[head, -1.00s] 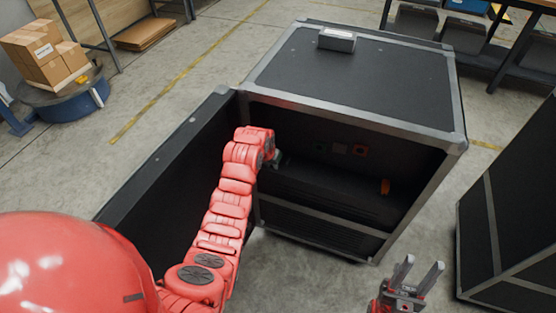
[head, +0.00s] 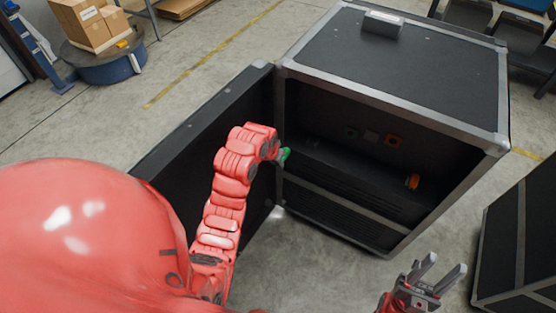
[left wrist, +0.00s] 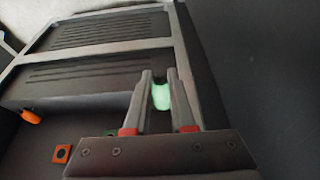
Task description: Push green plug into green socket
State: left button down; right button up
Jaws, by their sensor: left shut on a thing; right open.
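My left gripper (left wrist: 160,75) is shut on the green plug (left wrist: 161,97), which shows pale green between its fingers in the left wrist view. In the head view the green plug (head: 286,153) shows at the end of my left arm, at the left side of the case opening. The green socket (head: 351,132) is on the dark back panel inside the case, to the right of the plug and apart from it. My right gripper (head: 430,275) is open and empty, in front of the case at the lower right.
A grey socket (head: 371,136) and an orange socket (head: 393,140) sit beside the green one. An orange plug (head: 413,181) is at the right inside the case. The open door (head: 215,125) stands left of my arm. A small box (head: 383,24) lies on top of the case (head: 430,75).

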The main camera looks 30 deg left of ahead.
pick_arm(q)
jog(key=w+d+r, duration=0.2)
jog(key=d+r, duration=0.6)
jog(key=d, duration=0.2)
jog(key=shift+w+d+r, duration=0.2)
jog(key=shift+w+d, duration=0.15)
